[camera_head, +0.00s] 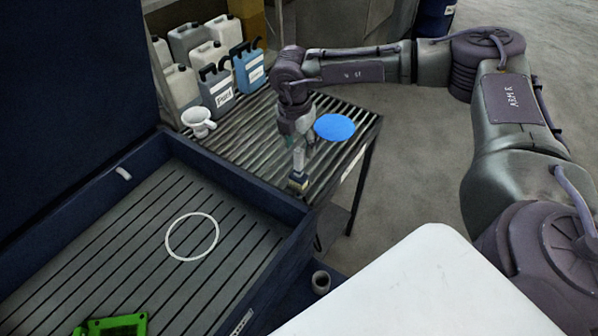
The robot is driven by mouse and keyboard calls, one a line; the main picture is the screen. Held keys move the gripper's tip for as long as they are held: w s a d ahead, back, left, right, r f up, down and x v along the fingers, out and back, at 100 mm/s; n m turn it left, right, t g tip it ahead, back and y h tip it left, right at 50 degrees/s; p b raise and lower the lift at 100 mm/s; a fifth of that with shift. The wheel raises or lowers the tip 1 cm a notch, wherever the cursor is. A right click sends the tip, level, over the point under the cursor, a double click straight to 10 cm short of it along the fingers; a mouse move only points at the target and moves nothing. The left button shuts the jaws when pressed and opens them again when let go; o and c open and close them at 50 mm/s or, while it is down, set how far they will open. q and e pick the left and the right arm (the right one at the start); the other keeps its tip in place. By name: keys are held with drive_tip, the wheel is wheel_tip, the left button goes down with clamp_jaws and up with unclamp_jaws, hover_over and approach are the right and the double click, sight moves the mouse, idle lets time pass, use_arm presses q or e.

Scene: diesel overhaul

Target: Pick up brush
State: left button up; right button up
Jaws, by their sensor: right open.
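The brush (298,182) is small, with a pale yellowish and dark end low in view, at the front edge of the slatted table (240,158). My right gripper (302,150) is directly above it, pointing down, with its fingers open around or beside the brush's upper part. The gripper hides part of the brush, and I cannot tell whether they touch. My left gripper is not in view.
A blue disc (335,127) lies just right of my right gripper. A white funnel (199,122) and several jugs (215,88) stand at the table's back left. A blue-walled basin (245,180) with a white ring (192,237) and green part (112,326) lies in front.

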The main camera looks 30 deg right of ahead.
sight(299, 160)
drive_tip(key=shift+w+f, duration=0.25)
drive_tip(key=shift+f, duration=0.3)
drive_tip(key=shift+w+f, duration=0.2)
drive_tip(key=shift+f, duration=0.3)
drive_tip(key=f+p, duration=0.2)
drive_tip(key=shift+d+f+p, duration=0.1)
drive_tip(key=shift+d+p, duration=0.1)
drive_tip(key=shift+p, duration=0.1)
wheel_tip(299, 160, down, 3)
drive_tip(key=shift+w+d+r+p, duration=0.1)
drive_tip(key=shift+d+p, duration=0.05)
drive_tip(key=shift+p, duration=0.15)
drive_tip(key=c, duration=1)
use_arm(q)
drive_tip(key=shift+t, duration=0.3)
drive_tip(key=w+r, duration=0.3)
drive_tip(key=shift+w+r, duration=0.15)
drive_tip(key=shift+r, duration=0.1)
